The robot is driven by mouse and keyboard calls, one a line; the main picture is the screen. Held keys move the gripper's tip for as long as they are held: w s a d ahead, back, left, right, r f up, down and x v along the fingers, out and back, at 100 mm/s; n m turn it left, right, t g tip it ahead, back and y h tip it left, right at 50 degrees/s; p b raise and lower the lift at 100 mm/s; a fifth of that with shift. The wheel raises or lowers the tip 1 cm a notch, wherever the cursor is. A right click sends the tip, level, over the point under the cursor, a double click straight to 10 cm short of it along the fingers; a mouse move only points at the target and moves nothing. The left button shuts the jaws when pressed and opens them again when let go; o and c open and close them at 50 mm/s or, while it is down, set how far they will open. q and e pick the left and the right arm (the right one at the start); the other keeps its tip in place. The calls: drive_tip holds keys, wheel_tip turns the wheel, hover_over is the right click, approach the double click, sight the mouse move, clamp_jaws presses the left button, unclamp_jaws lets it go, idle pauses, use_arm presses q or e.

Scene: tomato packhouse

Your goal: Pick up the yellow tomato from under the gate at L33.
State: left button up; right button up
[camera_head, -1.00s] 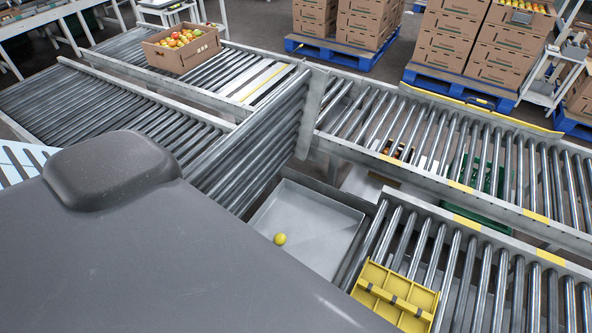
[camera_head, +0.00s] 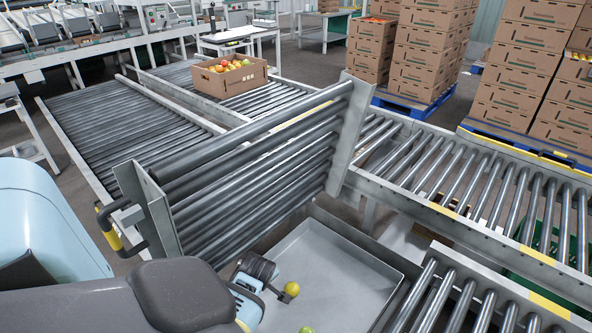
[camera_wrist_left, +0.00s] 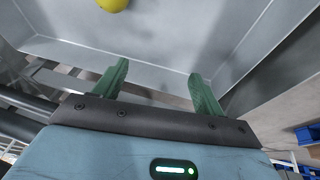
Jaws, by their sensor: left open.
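The yellow tomato (camera_head: 292,288) lies in a grey metal tray (camera_head: 345,262) below the raised roller gate (camera_head: 255,165). It also shows at the top edge of the left wrist view (camera_wrist_left: 113,4), partly cut off. My left gripper (camera_wrist_left: 158,72) is open and empty, its two green fingers apart over the tray, with the tomato ahead of it and to the left in that view. My right gripper is not in view. No L33 label is legible.
A greenish tomato (camera_head: 306,330) shows at the bottom edge of the head view. The gate's side plate (camera_head: 150,210) stands close to my left arm. A roller conveyor (camera_head: 450,180) runs right of the tray. A carton of tomatoes (camera_head: 230,77) stands on the rollers behind.

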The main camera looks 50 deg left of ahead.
sight(290, 286)
use_arm(q)
drive_tip(key=w+n+h+b, duration=0.1)
drive_tip(key=w+n+b, duration=0.1)
drive_tip(key=w+n, duration=0.1)
drive_tip(key=w+d+f+n+g+h+b, duration=0.1)
drive_tip(key=w+n+b, duration=0.1)
drive_tip(key=w, duration=0.1)
drive_tip(key=w+d+n+h+b, duration=0.1)
drive_tip(key=w+n+b, duration=0.1)
drive_tip(key=w+n, duration=0.1)
drive_tip(key=shift+d+f+n+g+h+b, duration=0.2)
drive_tip(key=shift+f+n+g+h+b, duration=0.1)
drive_tip(key=shift+g, duration=0.1)
drive_tip(key=shift+w+d+r, duration=0.15)
drive_tip(key=shift+w+r, duration=0.05)
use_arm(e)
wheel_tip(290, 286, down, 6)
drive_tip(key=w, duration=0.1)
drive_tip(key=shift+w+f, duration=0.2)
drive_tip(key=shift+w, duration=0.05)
